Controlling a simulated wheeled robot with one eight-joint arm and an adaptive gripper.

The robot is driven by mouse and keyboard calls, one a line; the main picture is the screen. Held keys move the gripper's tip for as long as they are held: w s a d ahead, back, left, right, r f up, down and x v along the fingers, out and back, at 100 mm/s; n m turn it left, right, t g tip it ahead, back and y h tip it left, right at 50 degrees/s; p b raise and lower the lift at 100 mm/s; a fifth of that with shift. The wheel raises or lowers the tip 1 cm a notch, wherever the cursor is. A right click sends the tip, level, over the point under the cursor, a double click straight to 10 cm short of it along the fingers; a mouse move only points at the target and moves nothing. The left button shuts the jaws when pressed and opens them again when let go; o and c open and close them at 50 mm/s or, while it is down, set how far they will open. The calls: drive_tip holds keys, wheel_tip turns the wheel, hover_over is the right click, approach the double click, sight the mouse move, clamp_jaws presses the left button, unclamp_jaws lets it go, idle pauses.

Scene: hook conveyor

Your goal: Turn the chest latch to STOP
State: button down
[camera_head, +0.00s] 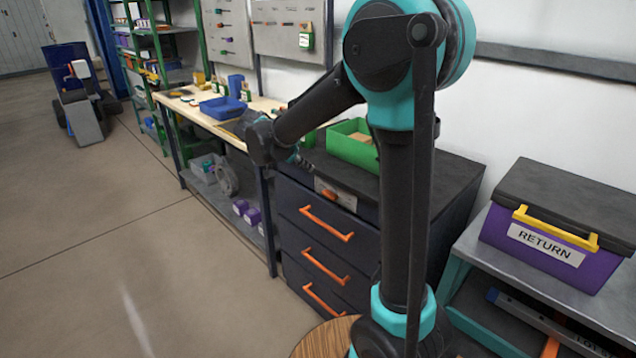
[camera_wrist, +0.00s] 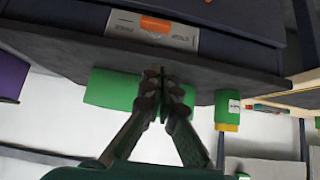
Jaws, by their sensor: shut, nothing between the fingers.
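The chest of dark drawers (camera_head: 285,225) stands in the middle of the head view, with orange handles down its front. A pale metal plate (camera_head: 346,201) on its upper front carries the small orange latch (camera_head: 329,195). In the wrist view, which is upside down, the latch (camera_wrist: 155,24) lies about along the plate (camera_wrist: 122,25); the plate's lettering is too small to read. My gripper (camera_wrist: 161,72) is shut and empty, its fingertips apart from the latch at about the level of the chest's top edge. In the head view my gripper (camera_head: 297,158) is small and partly hidden.
A green bin (camera_head: 350,148) stands on the chest top, close behind my fingers. A workbench (camera_head: 178,100) with a blue tray (camera_head: 222,108) is to the left. A purple RETURN box (camera_head: 545,240) stands on a grey bench at right.

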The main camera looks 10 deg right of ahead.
hover_over(328, 191)
drive_tip(key=s+a, duration=0.1)
drive_tip(key=a, duration=0.1)
drive_tip(key=f, duration=0.7)
drive_tip(key=shift+s+a, duration=0.15)
drive_tip(key=shift+s, duration=0.05)
drive_tip(key=shift+a+f, duration=0.1)
drive_tip(key=shift+f, duration=1.9)
